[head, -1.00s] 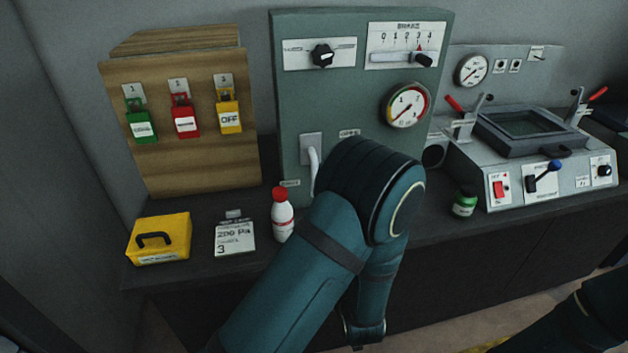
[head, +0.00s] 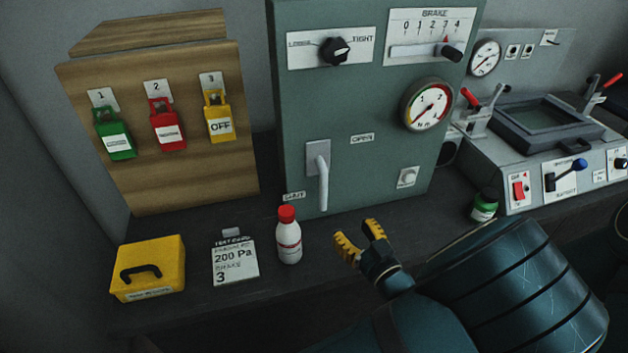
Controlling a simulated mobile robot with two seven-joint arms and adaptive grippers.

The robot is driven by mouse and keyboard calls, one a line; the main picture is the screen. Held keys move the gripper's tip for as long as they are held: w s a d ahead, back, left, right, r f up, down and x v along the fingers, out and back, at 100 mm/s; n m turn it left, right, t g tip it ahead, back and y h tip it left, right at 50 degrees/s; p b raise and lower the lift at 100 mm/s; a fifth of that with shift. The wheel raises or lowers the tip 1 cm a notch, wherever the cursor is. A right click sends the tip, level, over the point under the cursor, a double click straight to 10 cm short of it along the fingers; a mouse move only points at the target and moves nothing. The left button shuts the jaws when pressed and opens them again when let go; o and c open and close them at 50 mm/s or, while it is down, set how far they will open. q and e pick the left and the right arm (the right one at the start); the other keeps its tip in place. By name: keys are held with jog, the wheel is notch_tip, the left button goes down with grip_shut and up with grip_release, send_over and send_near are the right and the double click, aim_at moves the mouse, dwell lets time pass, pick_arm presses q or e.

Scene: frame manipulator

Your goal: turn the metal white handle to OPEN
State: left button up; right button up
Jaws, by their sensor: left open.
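The white metal handle (head: 322,180) is on the front of the green-grey cabinet (head: 350,105). Its lever hangs down from a plate. An OPEN label (head: 362,138) sits up and to the right of it, and another label, probably SHUT (head: 294,196), sits at its lower left. My left gripper (head: 360,242), with yellow fingertips, is open and empty. It is below and to the right of the handle, apart from it, in front of the cabinet. My right gripper is not in view.
A white bottle with a red cap (head: 288,240) stands left of my gripper, below the handle. A test card (head: 235,262) and yellow box (head: 149,270) lie further left. A wooden board (head: 165,120) holds padlocks. A green jar (head: 484,206) stands right. A white button (head: 408,177) is on the cabinet.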

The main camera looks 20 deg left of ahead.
aim_at(326, 195)
pick_arm(q)
jog(key=b+x, duration=0.1)
jog(key=x, duration=1.2)
jog(key=shift+w+a, duration=0.25)
jog(key=shift+a, duration=0.05)
jog(key=shift+c, duration=0.3)
grip_shut()
